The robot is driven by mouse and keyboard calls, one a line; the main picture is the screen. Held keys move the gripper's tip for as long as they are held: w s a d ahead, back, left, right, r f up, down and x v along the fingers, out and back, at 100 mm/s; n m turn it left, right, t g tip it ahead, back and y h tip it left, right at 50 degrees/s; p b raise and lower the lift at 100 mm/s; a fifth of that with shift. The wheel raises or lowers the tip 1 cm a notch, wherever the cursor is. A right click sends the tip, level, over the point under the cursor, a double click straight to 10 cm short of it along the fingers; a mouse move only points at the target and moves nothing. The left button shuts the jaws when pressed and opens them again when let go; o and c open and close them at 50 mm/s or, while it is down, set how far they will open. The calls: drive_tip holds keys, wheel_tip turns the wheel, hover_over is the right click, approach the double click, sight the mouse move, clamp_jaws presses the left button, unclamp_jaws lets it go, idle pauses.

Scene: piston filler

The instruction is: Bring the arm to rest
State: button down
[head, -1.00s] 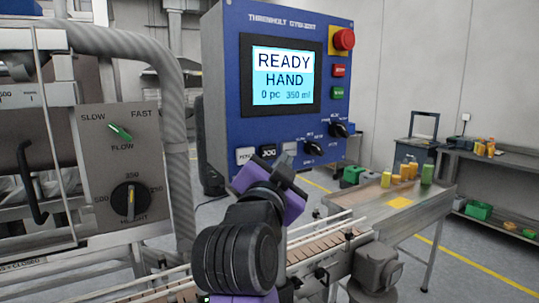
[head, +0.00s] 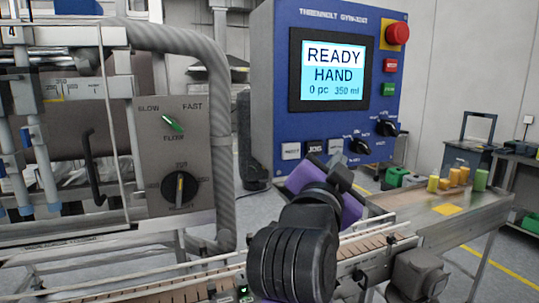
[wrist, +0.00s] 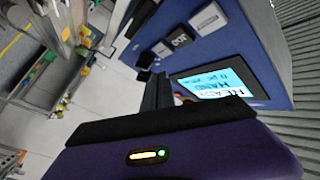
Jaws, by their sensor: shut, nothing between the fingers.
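My gripper (head: 342,168) shows in the head view as a purple and black body at the end of my dark arm. It is in front of the lower edge of the blue control panel (head: 268,85), beside the row of push buttons. Whether it touches the panel is hard to tell. In the wrist view the dark fingers (wrist: 158,88) are together and empty, with the panel's buttons and screen just beyond. The screen (head: 333,71) reads READY, HAND, 0 pc, 350 ml.
A slatted conveyor (head: 190,276) with rails runs below my arm. A grey plate with knobs (head: 180,140) and a thick grey hose (head: 222,110) stand left. A side table (head: 420,208) holds yellow, orange and green containers at right. Open floor lies beyond the yellow line.

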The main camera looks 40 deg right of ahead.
drive_tip(key=w+a+r+n+t+y, duration=0.2)
drive_tip(key=w+a+n+t+y, duration=0.2)
drive_tip(key=a+n+t, duration=0.55)
drive_tip(key=s+a+f+n+t+y, duration=0.2)
drive_tip(key=a+f+n+y, duration=0.3)
drive_tip(key=f, duration=0.3)
drive_tip(key=s+a+f+n+t+y, duration=0.1)
drive_tip(key=s+a+f+n+y, duration=0.1)
drive_tip(key=a+f+n+y, duration=0.35)
drive_tip(key=s+a+f+g+y, duration=0.1)
drive_tip(key=s+f+g, duration=0.6)
drive_tip(key=s+f, duration=1.8)
drive_tip(key=s+y, duration=0.1)
drive_tip(key=s, duration=0.3)
drive_tip(key=shift+s+f+y, duration=0.35)
